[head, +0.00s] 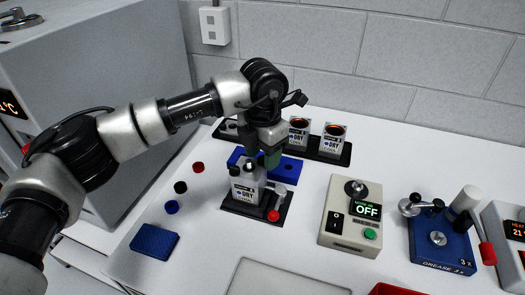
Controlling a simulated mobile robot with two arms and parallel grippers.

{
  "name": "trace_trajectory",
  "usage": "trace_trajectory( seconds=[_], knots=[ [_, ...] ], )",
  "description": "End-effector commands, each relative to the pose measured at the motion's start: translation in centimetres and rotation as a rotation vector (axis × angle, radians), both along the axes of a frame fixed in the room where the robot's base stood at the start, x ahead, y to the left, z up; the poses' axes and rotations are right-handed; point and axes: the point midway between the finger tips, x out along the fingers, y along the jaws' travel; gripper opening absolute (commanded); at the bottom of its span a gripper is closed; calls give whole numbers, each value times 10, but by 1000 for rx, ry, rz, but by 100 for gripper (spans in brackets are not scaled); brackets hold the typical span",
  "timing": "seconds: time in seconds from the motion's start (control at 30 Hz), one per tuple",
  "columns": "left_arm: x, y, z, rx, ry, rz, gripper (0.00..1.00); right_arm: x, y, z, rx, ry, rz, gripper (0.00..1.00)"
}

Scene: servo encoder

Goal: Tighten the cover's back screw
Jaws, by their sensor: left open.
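A small white unit labelled DRY (244,190) sits in a dark fixture (238,209) on the white bench. The fixture has a red knob (273,215) and a grey lever at its right side. My left gripper (268,158) points down over the back right of this unit, with its jaws open. A greenish part shows at the jaws; I cannot tell whether it belongs to the gripper. The gripper hides part of the unit's top, and I cannot make out the cover's back screw. My right gripper is not in view.
A blue block (292,168) lies behind the fixture. A dark rack (327,158) behind it holds more DRY units. A control box (351,217) reading OFF and a blue grease station (440,253) stand right. Small caps and a blue pad (154,241) lie left.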

Motion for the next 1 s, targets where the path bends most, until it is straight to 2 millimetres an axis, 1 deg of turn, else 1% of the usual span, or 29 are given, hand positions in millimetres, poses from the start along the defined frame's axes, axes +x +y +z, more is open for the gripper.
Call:
trace_trajectory(
  seconds=[0.23,0.27,0.5,0.57,0.8,1.0],
  knots=[
    [0,0,-1,0,0,0,48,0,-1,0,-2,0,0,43],
    [0,0,-1,0,0,0,45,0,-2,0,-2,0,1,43],
    [0,0,-1,0,0,0,9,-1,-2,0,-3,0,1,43],
    [0,0,-1,0,0,0,0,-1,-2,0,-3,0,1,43],
    [0,0,-2,0,0,-21,0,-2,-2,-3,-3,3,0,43],
    [0,0,-3,1,-2,-111,0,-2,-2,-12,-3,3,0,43]
  ],
)
